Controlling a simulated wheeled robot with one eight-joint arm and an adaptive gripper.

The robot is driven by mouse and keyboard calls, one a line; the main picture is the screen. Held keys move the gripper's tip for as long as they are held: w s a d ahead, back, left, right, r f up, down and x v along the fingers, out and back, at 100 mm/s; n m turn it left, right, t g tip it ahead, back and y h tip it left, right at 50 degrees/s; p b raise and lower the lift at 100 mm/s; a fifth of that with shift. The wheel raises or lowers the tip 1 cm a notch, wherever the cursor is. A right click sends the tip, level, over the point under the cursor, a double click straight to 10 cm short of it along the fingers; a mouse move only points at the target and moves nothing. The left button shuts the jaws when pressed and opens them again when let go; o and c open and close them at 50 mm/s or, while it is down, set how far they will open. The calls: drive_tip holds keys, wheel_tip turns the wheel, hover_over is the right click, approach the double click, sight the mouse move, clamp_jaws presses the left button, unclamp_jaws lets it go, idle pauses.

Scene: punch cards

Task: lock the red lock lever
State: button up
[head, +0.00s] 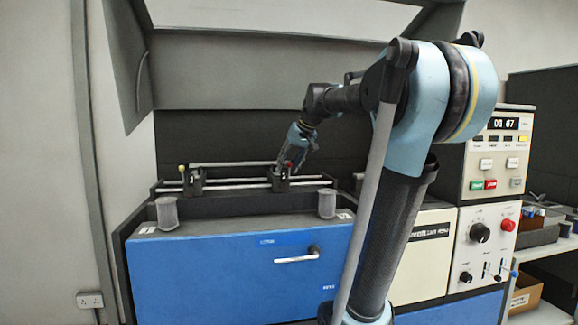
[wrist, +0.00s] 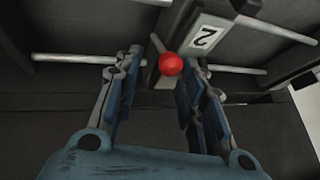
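The red lock lever (wrist: 171,65) shows in the wrist view as a round red ball on a dark block. It lies between the fingers of my gripper (wrist: 158,98), toward their tips. The lever's stem is mostly hidden.
A yellow-tipped lever (head: 182,169) is on the left block (head: 193,183). Metal rails (head: 235,185) run across behind the blue front panel (head: 220,275). Two grey cylinders (head: 166,212) stand on the ledge. A control panel stands right.

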drive_tip(key=shift+r, duration=0.1)
drive_tip(key=v, duration=1.1)
drive_tip(key=shift+s+r, duration=0.15)
drive_tip(key=shift+r, duration=0.15)
drive_tip(key=shift+d, duration=0.15)
